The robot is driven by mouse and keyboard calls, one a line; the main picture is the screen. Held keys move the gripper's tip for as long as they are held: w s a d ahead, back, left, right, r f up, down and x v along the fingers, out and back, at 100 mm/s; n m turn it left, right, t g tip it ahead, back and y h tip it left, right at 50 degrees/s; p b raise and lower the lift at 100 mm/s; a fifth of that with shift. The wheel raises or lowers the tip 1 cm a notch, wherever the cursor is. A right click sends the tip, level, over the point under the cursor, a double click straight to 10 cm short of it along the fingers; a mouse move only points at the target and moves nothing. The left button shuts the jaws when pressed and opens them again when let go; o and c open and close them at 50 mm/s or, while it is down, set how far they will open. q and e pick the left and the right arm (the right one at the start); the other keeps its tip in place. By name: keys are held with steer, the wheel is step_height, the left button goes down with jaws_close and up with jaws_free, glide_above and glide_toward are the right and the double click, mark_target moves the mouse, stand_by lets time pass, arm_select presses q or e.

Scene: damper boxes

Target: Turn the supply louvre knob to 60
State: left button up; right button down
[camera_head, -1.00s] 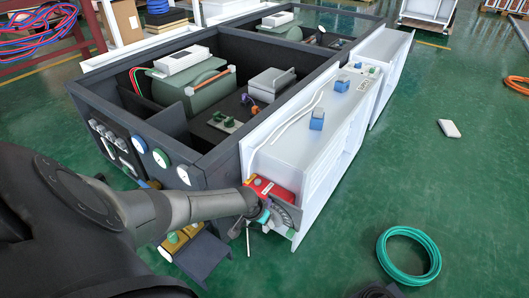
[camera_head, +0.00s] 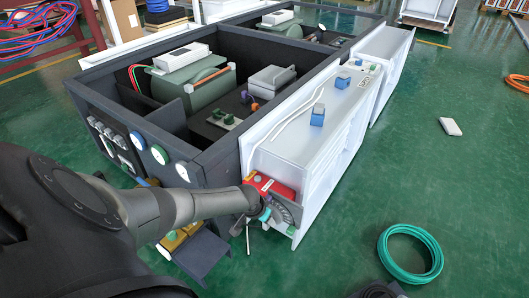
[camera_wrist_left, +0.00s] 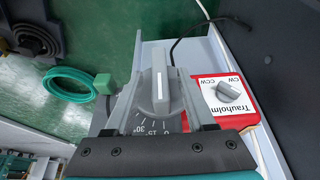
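The supply louvre knob (camera_wrist_left: 160,70) is a grey disc with a raised bar and a white pointer line, seen in the left wrist view. The bar points toward the picture top. Part of its dial scale (camera_wrist_left: 152,127) shows below it, with 0, 15 and 30 legible; the rest is hidden. My left gripper (camera_wrist_left: 160,88) has its two fingers apart, one on each side of the knob; I cannot see clear contact. In the head view my left gripper (camera_head: 258,211) is at the white box's near end, beside the dial plate (camera_head: 284,212). My right gripper is not in view.
A red box (camera_wrist_left: 226,96) with a CW/CCW knob (camera_wrist_left: 228,91) sits close beside the fingers. The white damper box (camera_head: 303,140) adjoins the dark open housing (camera_head: 202,165). A green hose coil (camera_head: 410,254) lies on the floor at the right; the floor between is clear.

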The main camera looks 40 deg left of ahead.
arm_select(q)
jaws_close()
stand_by(0.6)
